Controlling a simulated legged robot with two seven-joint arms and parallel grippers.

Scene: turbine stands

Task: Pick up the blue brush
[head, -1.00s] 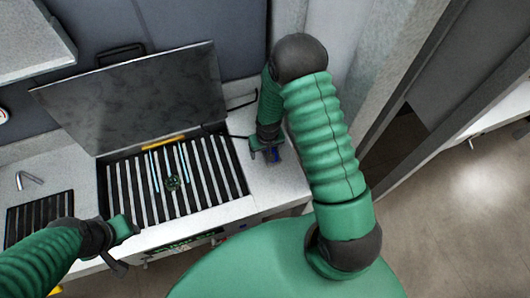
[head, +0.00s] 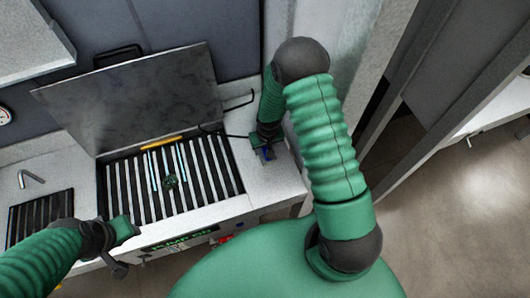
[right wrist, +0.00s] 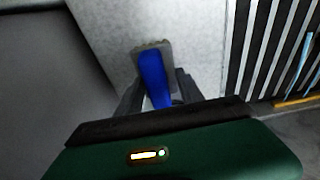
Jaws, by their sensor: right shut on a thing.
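The blue brush (right wrist: 152,78) shows in the right wrist view, with a blue handle and a greyish head at its far end. My right gripper (right wrist: 158,88) is shut on it, a dark finger on each side of the handle. I cannot tell whether the brush touches the counter. My left gripper (head: 122,242) is by the counter's front edge at the left; its fingers are not clear.
The slatted basin (head: 121,190) has a raised grey lid (head: 140,100) behind it. A small green round part (head: 171,182), light-blue sticks (head: 153,170) and a yellow bar (head: 161,143) lie there. A small sink tap (head: 30,178) is at left. The pale counter (head: 275,190) right of the basin is clear.

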